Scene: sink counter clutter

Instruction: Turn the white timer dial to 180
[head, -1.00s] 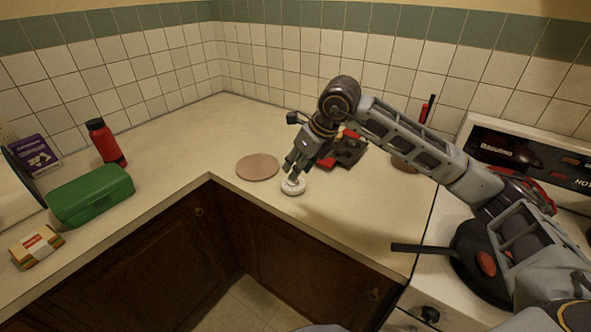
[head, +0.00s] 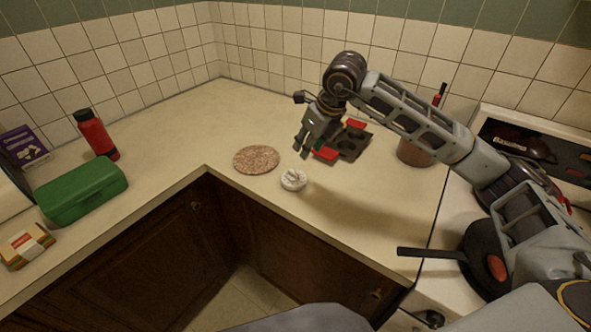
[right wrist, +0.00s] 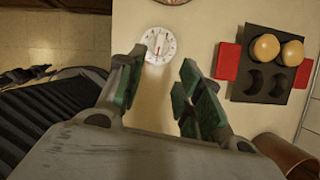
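The white timer dial (head: 293,180) lies on the counter near its front edge, right of the round mat. The right wrist view shows its round white face (right wrist: 160,46) with dark marks around the rim and a small red mark; the numbers are too small to read. My right gripper (head: 302,150) is above and just behind the dial, apart from it. In the right wrist view its green-padded fingers (right wrist: 161,68) are spread with nothing between them. My left gripper is not in view.
A round speckled mat (head: 256,160) lies left of the dial. A dark muffin tray with red handles (right wrist: 270,68) holds two buns. A brown pot (head: 414,152) and a pan (head: 480,255) are to the right. A green box (head: 84,190) and red bottle (head: 96,135) stand left.

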